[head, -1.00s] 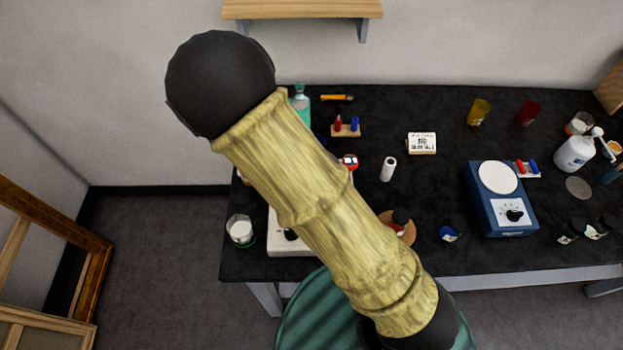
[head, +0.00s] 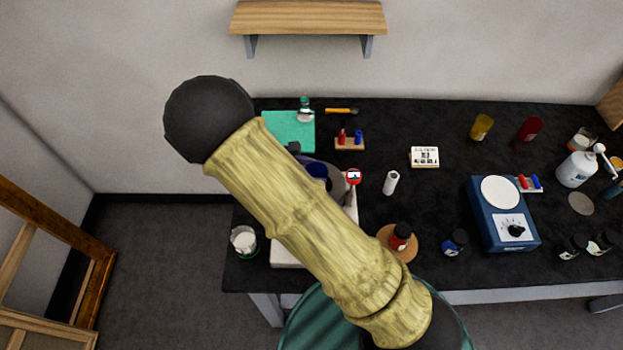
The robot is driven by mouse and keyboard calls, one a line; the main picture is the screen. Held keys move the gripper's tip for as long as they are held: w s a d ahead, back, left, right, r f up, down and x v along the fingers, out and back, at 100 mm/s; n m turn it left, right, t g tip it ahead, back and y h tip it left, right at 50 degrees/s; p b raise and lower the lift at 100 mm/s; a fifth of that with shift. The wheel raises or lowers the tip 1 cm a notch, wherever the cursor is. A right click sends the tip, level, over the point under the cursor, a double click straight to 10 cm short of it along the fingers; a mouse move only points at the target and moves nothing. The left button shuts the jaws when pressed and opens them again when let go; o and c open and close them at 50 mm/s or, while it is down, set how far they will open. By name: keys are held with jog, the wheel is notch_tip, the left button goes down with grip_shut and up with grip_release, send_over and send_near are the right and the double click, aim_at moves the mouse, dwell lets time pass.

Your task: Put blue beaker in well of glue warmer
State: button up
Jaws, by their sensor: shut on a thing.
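The blue beaker (head: 317,170) shows as a small dark-blue patch just right of my arm, over the grey round top of the glue warmer. The glue warmer (head: 285,254) is a white box at the left of the bench, mostly hidden behind my arm. My gripper (head: 311,166) shows only as dark bits around the beaker and is shut on it. My forearm hides the rest. I cannot tell whether the beaker is inside the well or above it.
A green mat (head: 282,126) lies behind the warmer. A glass of white stuff (head: 243,240) stands at its left. A red-labelled jar on a round cork (head: 399,238), a white roll (head: 391,183) and a blue hotplate (head: 508,215) are to the right.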

jog(key=shift+f+p, duration=0.5)
jog(key=shift+f, duration=1.55)
jog(key=shift+f, duration=0.2)
jog(key=o, duration=1)
jog(key=shift+c, duration=0.2)
jog(key=shift+r, duration=0.1)
jog(key=shift+r, duration=0.2)
jog(key=shift+a, duration=0.25)
jog(key=b+v, duration=0.3)
jog(key=v, duration=0.8)
jog(key=shift+a+r+b, duration=0.15)
jog(key=shift+r+b, duration=0.1)
jog(key=shift+b, duration=0.05)
